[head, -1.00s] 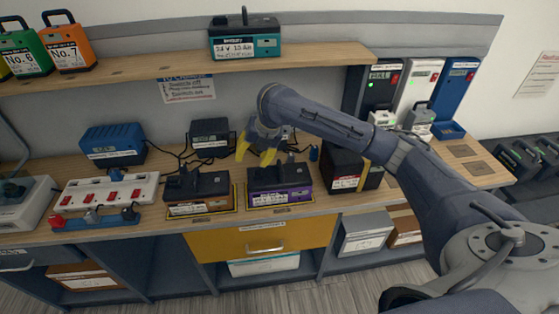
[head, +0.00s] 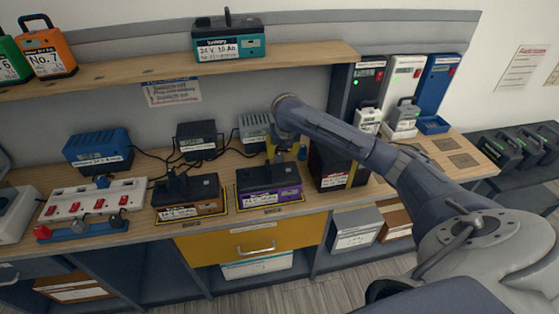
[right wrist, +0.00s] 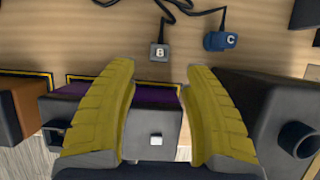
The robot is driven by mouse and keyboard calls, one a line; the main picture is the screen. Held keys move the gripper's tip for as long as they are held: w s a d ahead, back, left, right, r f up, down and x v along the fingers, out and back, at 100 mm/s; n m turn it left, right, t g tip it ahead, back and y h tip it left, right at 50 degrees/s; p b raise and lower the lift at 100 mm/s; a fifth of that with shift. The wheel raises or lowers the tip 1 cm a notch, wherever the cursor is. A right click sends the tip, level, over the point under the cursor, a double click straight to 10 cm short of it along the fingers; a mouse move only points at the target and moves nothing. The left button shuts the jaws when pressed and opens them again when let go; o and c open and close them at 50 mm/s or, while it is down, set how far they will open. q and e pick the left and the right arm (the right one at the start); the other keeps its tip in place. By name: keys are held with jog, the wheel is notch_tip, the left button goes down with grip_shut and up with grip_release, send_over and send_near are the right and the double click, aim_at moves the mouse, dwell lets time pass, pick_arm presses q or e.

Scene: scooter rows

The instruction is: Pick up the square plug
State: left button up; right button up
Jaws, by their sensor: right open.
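A square grey plug marked B (right wrist: 159,51) lies on the wooden bench in the right wrist view, on a dark cable. My right gripper (right wrist: 160,70) is open and empty. Its yellow fingers stand apart, and the plug shows centred between and just past the fingertips. I cannot tell the height gap. In the head view the right gripper (head: 286,152) is behind the purple-based battery (head: 268,178), and I cannot make out the square plug there. A blue plug marked C (right wrist: 222,40) lies to the right of the square plug. My left gripper is not in view.
A large dark box (head: 335,165) stands close right of my gripper. Chargers (head: 196,140) and cables lie at the back left, a power strip (head: 95,200) further left. A shelf (head: 150,72) runs above the bench.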

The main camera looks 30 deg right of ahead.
aim_at(280, 157)
jog(key=shift+x, duration=4.2)
grip_shut()
